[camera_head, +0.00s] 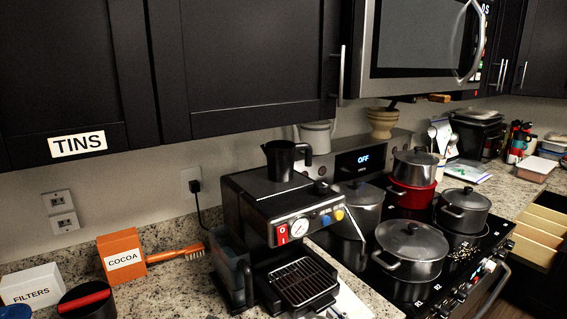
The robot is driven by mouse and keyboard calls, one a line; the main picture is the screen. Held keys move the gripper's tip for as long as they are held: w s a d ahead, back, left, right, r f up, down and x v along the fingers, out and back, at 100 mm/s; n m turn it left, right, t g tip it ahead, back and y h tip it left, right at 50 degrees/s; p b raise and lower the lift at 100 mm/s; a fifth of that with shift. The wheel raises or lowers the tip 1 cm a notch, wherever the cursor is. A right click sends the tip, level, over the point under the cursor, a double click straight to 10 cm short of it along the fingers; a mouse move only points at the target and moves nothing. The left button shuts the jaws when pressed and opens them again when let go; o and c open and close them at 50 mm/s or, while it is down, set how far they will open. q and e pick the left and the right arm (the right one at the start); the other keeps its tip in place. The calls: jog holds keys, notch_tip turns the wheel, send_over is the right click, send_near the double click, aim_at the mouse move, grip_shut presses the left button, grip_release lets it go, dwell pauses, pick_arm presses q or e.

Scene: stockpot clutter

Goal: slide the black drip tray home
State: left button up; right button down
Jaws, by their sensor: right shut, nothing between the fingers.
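The black drip tray (303,284) with its slotted metal grille sits low at the front of the black espresso machine (262,205). It juts out from under the machine toward the bottom of the head view. How far it is seated I cannot tell. A small part of my right gripper (333,312) seems to show at the bottom edge, just in front of the tray; it is shut and empty. Most of it is cut off, and I cannot tell whether it touches the tray. My left gripper is not in view.
A dark jug (282,162) stands on the machine. A black container with a red bar (86,301), an orange cocoa box (122,256), a brush (177,255) and a filters box (32,287) are at left. Pots (411,252) crowd the stove at right.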

aim_at(327, 306)
jog(key=shift+w+a, duration=0.1)
jog(key=shift+w, duration=0.05)
jog(key=shift+w+a, duration=0.25)
jog(key=shift+w, duration=0.2)
jog(key=shift+w+a, duration=0.15)
jog(key=shift+w, duration=0.05)
jog(key=shift+w+a+p, duration=0.3)
jog(key=shift+w+p, duration=0.05)
jog(key=shift+w, duration=0.05)
jog(key=shift+x, duration=1)
jog(key=shift+s+d+p, duration=0.4)
jog(key=shift+s+p, duration=0.1)
jog(key=shift+s, duration=0.1)
jog(key=shift+p+v, duration=0.75)
jog(key=shift+v, duration=1.6)
jog(key=shift+w, duration=0.1)
